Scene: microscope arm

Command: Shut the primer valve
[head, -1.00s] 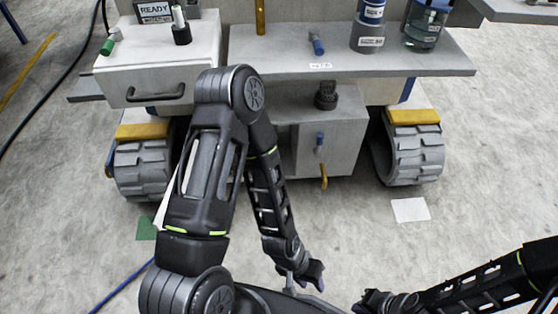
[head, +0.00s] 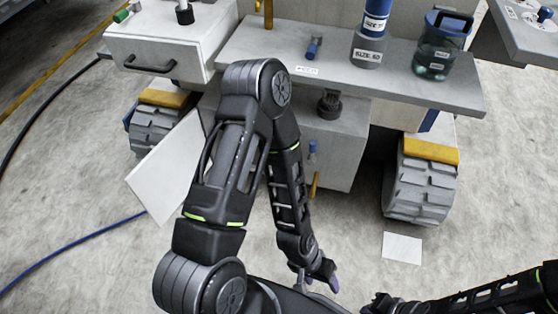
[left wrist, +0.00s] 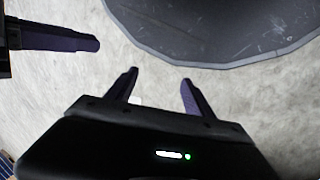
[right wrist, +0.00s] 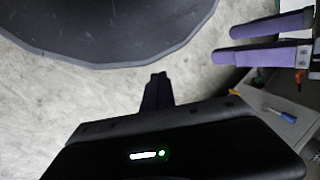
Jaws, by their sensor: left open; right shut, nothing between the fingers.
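A small blue-handled valve (head: 313,48) stands on the grey shelf behind a small white label (head: 306,70), too small to read surely. Another blue handle (head: 312,148) and a yellow handle (head: 315,184) are on the front of the lower grey box. I cannot tell which is the primer valve. My left gripper (head: 322,272) is open and empty, low in front of the machine and apart from all handles; its fingers show in the left wrist view (left wrist: 160,88). My right gripper (head: 372,302) is shut and empty near the bottom edge; its fingers show together in the right wrist view (right wrist: 157,80).
A black knob (head: 328,102) sits on the lower box. A labelled blue-and-grey bottle (head: 368,42) and a dark jar (head: 437,50) stand on the shelf. A drawer (head: 150,55), chunky wheels (head: 420,190) and a tilted white panel (head: 165,170) flank the box. Open floor lies in front.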

